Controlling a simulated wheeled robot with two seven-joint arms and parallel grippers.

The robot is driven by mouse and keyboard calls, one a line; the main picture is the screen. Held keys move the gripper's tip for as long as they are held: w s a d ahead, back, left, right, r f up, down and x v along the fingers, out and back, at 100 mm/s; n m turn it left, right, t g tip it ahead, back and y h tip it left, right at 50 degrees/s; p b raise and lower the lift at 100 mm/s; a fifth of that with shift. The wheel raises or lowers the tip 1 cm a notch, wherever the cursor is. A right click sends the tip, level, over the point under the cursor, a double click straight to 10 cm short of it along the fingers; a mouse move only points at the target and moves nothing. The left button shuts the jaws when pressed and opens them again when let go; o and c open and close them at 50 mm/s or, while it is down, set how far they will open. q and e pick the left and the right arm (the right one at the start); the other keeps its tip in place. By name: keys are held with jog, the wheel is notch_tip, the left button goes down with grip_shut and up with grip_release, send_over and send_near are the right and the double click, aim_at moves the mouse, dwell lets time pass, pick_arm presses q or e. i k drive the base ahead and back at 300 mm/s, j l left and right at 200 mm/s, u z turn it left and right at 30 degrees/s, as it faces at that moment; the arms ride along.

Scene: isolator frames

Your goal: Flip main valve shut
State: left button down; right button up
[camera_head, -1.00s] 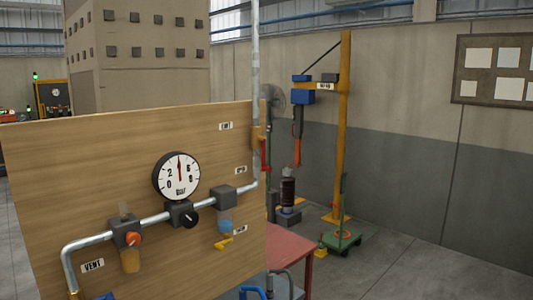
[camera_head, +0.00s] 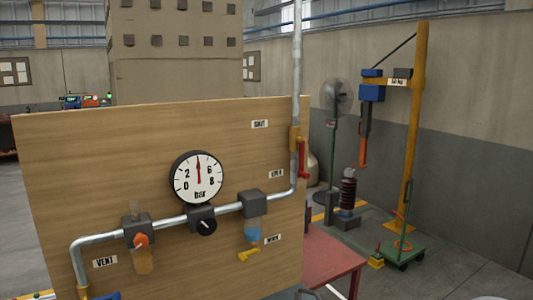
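The main valve (camera_head: 294,138) is a yellow body on the vertical pipe at the right edge of the wooden panel. Its red lever (camera_head: 302,158) hangs down along the pipe. A "SHUT" label (camera_head: 259,124) is on the panel up and left of the lever, and a label that seems to read "OPEN" (camera_head: 276,174) is near the lever's lower end. The round pressure gauge (camera_head: 198,178) has its red needle pointing nearly straight up, between 2 and 6.
The wooden panel (camera_head: 80,160) carries the bent grey pipe (camera_head: 100,240), a black knob (camera_head: 207,226), an orange knob (camera_head: 141,240) and a yellow tap (camera_head: 248,255). A red table (camera_head: 330,255) stands behind it at the right. A yellow hoist post (camera_head: 412,130) stands further back.

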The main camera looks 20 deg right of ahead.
aim_at(300, 139)
jog(key=i+l+u, duration=0.15)
jog(key=l, duration=0.5)
jog(key=i+l+u, duration=0.1)
jog(key=l, duration=0.55)
jog(key=i+l+u, duration=0.15)
jog(key=l, duration=0.5)
jog(key=i+l+u, duration=0.1)
jog(key=l, duration=0.6)
jog(key=i+l+u, duration=0.15)
jog(key=l, duration=0.55)
jog(key=i, duration=0.05)
